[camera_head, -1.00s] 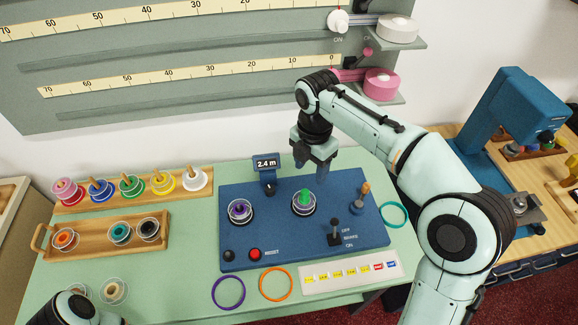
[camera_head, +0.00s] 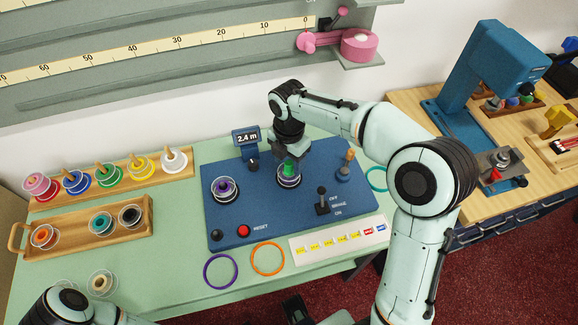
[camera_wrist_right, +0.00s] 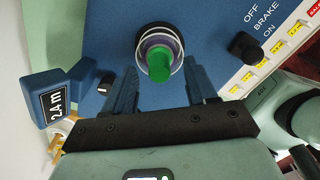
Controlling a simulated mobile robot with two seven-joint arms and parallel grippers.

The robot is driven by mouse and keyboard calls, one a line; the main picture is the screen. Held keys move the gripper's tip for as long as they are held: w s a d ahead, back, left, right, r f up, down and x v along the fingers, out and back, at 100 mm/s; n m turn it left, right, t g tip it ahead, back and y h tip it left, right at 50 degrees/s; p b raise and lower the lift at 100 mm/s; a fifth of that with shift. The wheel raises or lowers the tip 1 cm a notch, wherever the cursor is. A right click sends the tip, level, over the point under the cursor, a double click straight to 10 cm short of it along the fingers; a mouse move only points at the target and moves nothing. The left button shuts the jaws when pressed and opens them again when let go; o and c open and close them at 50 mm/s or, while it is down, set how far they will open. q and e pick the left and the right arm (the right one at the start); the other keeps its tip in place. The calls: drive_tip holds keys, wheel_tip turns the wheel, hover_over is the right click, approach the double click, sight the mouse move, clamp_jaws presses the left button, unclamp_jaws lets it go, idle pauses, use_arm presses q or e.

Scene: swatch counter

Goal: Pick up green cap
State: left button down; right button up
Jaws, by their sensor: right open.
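The green cap (camera_head: 289,168) sits on top of a purple-and-white spool (camera_head: 288,181) on the blue console (camera_head: 267,218). In the wrist view the cap (camera_wrist_right: 162,66) stands near the top centre, upright on the spool's middle. My right gripper (camera_head: 289,157) is just above the cap and partly hides it in the head view. In the wrist view its two fingers (camera_wrist_right: 160,78) are apart, one on each side of the cap, with nothing held between them.
A second purple spool (camera_head: 225,188) is left on the console. The display (camera_head: 246,138) stands behind, the black brake lever (camera_head: 322,198) in front right, and an orange-topped lever (camera_head: 346,163) to the right. Wooden spool racks (camera_head: 88,230) lie left.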

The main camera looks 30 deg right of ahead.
wheel_tip(320, 180, down, 2)
drive_tip(key=shift+c, duration=0.4)
drive_tip(key=c, duration=0.9)
drive_tip(key=shift+r, duration=0.15)
